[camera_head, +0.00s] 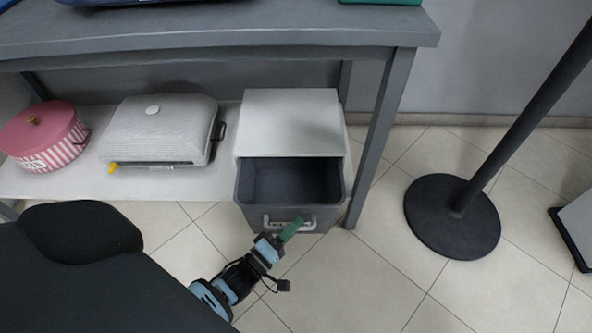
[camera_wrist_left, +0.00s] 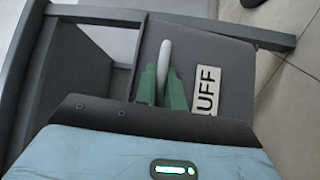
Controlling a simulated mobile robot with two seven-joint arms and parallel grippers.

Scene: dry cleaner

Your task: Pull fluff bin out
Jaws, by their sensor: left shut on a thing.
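The fluff bin (camera_head: 250,210) is a dark grey drawer, pulled partway out of a white box (camera_head: 292,122) under the table. Its inside looks empty. A light bar handle (camera_head: 312,222) runs across its front; in the left wrist view the handle (camera_wrist_left: 165,57) shows beside a label (camera_wrist_left: 207,90) of which "UFF" can be read. My left gripper (camera_head: 297,226) has its green fingertips at the bin's front and is shut on the handle; the fingers (camera_wrist_left: 164,80) also show in the left wrist view. My right gripper is not in view.
A pink striped round box (camera_head: 45,150) and a grey ribbed case (camera_head: 160,130) sit on the low shelf (camera_head: 85,183). A grey table leg (camera_head: 378,135) stands just right of the bin. A black round stand base (camera_head: 452,225) is farther right. The tiled floor in front is clear.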

